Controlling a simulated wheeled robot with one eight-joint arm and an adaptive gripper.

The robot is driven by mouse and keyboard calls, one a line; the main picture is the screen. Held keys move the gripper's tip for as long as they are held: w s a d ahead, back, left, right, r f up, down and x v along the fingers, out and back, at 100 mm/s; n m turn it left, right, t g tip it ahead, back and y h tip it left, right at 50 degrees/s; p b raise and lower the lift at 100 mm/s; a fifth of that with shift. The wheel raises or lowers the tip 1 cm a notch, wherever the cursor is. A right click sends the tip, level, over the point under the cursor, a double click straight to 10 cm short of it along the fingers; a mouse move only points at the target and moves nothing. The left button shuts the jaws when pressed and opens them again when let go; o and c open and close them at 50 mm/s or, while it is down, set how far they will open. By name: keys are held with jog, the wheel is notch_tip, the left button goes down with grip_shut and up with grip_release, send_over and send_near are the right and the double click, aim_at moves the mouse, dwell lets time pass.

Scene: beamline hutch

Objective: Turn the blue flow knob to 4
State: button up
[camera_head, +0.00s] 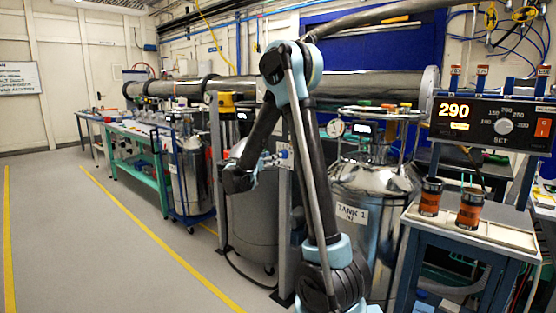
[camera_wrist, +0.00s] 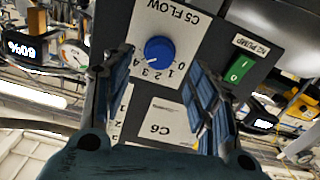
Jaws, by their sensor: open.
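The blue flow knob (camera_wrist: 159,50) sits on a white plate marked "C5 FLOW" (camera_wrist: 180,20), upside down in the wrist view. A dial of numbers 0 to 4 runs around one side of it. A small white mark on the knob points roughly towards 2 to 3; the exact reading is too small to tell. My gripper (camera_wrist: 157,64) is open, with one finger on each side of the knob and visible space between. In the head view, my gripper (camera_head: 262,162) is beside a small panel with a blue spot, probably the knob (camera_head: 284,153).
A green pump switch (camera_wrist: 240,67) is close beside one finger, and a plate marked "C6" (camera_wrist: 160,118) lies between the fingers. In the head view, a steel tank (camera_head: 365,235) stands right of my arm. Open floor (camera_head: 120,270) lies to the left.

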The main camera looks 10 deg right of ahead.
jog(key=shift+x, duration=2.5)
jog(key=shift+c, duration=0.3)
jog(key=c, duration=1)
